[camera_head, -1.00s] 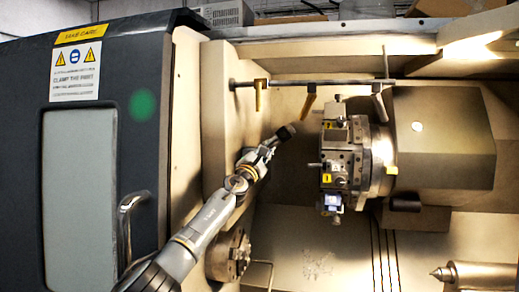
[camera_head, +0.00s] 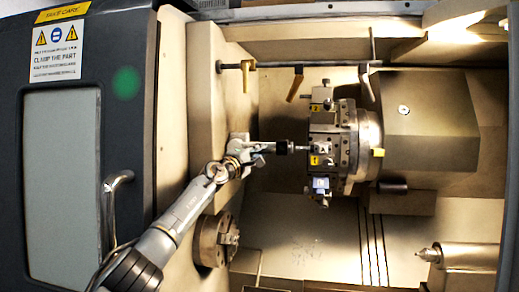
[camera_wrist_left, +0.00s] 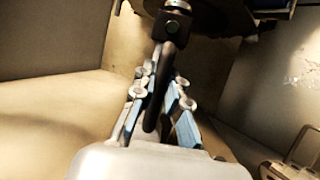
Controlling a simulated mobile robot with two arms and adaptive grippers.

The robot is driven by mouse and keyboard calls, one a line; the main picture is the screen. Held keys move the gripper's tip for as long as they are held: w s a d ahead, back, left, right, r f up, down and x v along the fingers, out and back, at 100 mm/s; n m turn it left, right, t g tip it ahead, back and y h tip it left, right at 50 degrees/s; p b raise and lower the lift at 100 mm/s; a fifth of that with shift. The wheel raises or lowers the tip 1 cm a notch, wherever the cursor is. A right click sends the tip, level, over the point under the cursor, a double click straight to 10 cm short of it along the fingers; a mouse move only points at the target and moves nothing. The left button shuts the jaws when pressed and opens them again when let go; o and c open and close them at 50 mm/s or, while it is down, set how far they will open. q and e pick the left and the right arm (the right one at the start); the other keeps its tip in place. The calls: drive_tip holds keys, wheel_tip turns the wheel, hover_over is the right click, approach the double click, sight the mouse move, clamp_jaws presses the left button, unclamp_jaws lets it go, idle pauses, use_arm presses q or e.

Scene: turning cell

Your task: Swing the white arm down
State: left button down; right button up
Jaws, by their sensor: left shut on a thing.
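My left gripper (camera_head: 262,147) reaches in from the left and is level with the tool turret (camera_head: 322,150). It is shut on a dark bar with a black cylindrical head (camera_head: 283,147). In the left wrist view the bar (camera_wrist_left: 155,95) runs between the blue-padded fingers, and the black head (camera_wrist_left: 179,24) lies beyond the fingertips. The head points at a thin light pin (camera_head: 300,148) on the turret; I cannot tell whether they touch. I cannot pick out a separate white arm with certainty. My right gripper is not in view.
A chuck (camera_head: 215,240) is below my left arm. The tailstock (camera_head: 465,257) is at the lower right. The lower middle of the cell is open.

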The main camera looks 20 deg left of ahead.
use_arm(q)
drive_tip(key=shift+a, duration=0.15)
idle(0.3)
drive_tip(key=c, duration=1.6)
unclamp_jaws()
drive_tip(key=shift+w+f, duration=0.2)
drive_tip(key=shift+s, duration=0.1)
drive_tip(key=shift+v, duration=3.7)
